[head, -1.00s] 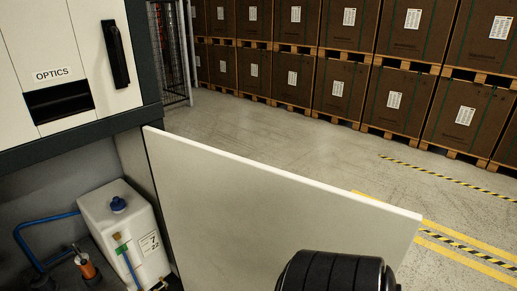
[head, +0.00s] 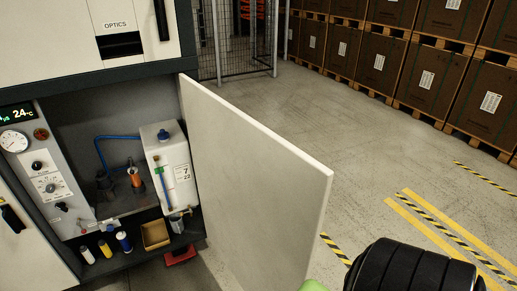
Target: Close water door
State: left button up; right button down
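The water door (head: 255,180) is a pale flat panel standing wide open, swung out from the right side of the cabinet's lower compartment. A black ribbed part of my arm (head: 413,268) shows at the bottom right, near the door's outer edge. A small green patch shows beside it at the bottom, too little to identify. Inside the open compartment stands a white tank (head: 168,165) marked 7 and 22, with a blue cap and blue hose. Neither gripper's fingers are in view.
A gauge and dial panel (head: 45,170) is at the left of the compartment. Small bottles (head: 105,248) and an open box (head: 155,234) sit low inside. A red object (head: 181,256) lies below. Floor right of the door is clear, with striped tape; stacked crates (head: 430,80) stand behind.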

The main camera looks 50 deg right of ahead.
aim_at(263, 199)
jog(key=k+l, duration=0.15)
jog(key=l, duration=0.25)
jog(key=k+l+u, duration=0.1)
jog(key=l, duration=0.3)
jog(key=k+l, duration=0.15)
jog(key=l, duration=0.25)
jog(key=k+l+u, duration=0.1)
jog(key=l, duration=0.3)
